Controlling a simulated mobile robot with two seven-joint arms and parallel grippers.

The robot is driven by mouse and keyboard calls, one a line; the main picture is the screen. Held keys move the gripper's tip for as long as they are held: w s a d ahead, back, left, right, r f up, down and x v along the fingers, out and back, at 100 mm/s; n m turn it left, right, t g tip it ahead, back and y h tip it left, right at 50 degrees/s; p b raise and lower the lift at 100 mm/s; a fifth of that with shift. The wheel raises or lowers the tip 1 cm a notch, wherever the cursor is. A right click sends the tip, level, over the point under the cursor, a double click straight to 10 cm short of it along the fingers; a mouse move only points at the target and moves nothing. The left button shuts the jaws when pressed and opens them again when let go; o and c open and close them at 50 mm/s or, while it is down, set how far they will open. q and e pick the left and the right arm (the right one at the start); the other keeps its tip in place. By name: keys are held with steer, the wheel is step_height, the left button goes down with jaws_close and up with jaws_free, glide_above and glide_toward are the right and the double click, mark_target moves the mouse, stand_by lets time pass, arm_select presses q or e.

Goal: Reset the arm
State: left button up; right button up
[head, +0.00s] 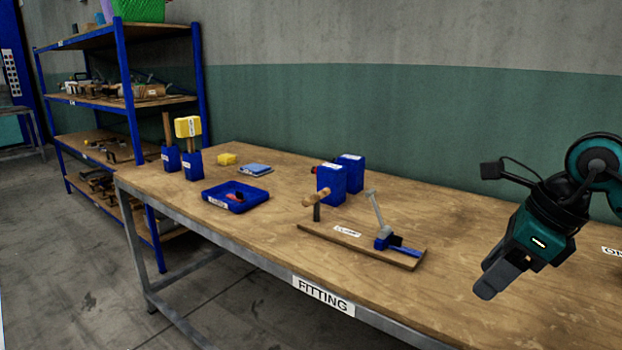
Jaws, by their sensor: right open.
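My right gripper (490,288) hangs over the right part of the workbench (440,215), pointing down and left. It is open and holds nothing that I can see. It is to the right of a wooden board (345,242) and apart from it. My left gripper is not in view.
Blue boxes (331,184) stand behind the board. A blue tray (250,203) with a red item, a blue cloth (256,169), a yellow block (227,159) and blue holders with a yellow mallet (187,127) are farther left. A loaded shelf (123,60) stands beyond.

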steer(key=s+a+m+t+y+p, duration=0.1)
steer(key=s+a+m+y, duration=0.3)
steer(key=a+y, duration=0.5)
steer(key=s+a+m+y+p, duration=0.1)
steer(key=a+m+y, duration=0.5)
steer(key=a, duration=0.4)
steer(key=w+d+f+m+t+h+p, duration=0.1)
steer(key=d+f+m+t+h, duration=0.45)
steer(key=m, duration=0.65)
steer(key=w+d+f+m+t+h+p, duration=0.1)
steer(key=d+f+m+t+h, duration=0.1)
steer(key=f+m+t+h, duration=0.6)
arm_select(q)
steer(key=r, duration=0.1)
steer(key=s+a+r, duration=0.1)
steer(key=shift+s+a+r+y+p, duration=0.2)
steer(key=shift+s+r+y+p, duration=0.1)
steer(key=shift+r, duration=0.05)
arm_select(e)
steer(key=s+d+f+m+g+h, duration=0.3)
steer(key=s+f+m+g, duration=0.3)
steer(key=s+f+m, duration=0.7)
step_height(320, 180, down, 3)
steer(key=shift+s+d+f+m, duration=0.15)
steer(key=shift+d+f+m, duration=0.05)
steer(key=shift+m, duration=0.3)
